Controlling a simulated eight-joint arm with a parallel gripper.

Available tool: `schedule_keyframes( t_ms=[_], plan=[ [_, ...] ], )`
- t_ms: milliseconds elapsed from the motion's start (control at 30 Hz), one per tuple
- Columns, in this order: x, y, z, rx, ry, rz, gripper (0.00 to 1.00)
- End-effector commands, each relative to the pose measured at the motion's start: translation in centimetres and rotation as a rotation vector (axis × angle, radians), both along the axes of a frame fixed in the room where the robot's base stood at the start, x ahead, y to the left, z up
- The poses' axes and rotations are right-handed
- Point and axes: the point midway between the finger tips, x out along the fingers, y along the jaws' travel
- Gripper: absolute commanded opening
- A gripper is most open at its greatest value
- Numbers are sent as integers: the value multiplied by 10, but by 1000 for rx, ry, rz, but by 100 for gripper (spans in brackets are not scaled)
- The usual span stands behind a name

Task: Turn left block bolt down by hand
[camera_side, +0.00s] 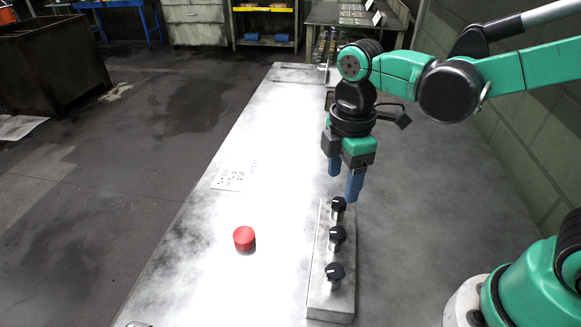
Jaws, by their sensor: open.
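A grey metal block (322,296) lies on the table with a row of three black-headed bolts standing up from it. The far bolt (338,204), the middle bolt (337,234) and the near bolt (335,272) each have a dark knob head on a light shank. My gripper (344,185) hangs fingers down, above and just behind the far bolt. Its two blue fingers are apart with nothing between them. The fingertips appear close to the far bolt's head; whether they touch it I cannot tell.
A red cylinder (244,238) stands on the table (190,262) left of the block. A paper with writing (229,178) lies farther back. Table space left of the block is mostly clear. A green block wall (535,150) runs along the right.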

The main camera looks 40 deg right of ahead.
Motion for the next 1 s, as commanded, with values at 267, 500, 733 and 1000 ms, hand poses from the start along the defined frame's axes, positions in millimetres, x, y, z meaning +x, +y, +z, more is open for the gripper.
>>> schedule_keyframes(
  t_ms=[267,500,733,1000],
  plan=[
    [0,0,-31,0,-2,-3,63],
    [0,0,-39,0,-2,-4,63],
    [0,0,-39,0,-2,-4,55],
    [0,0,-39,0,-2,-4,0]
  ],
)
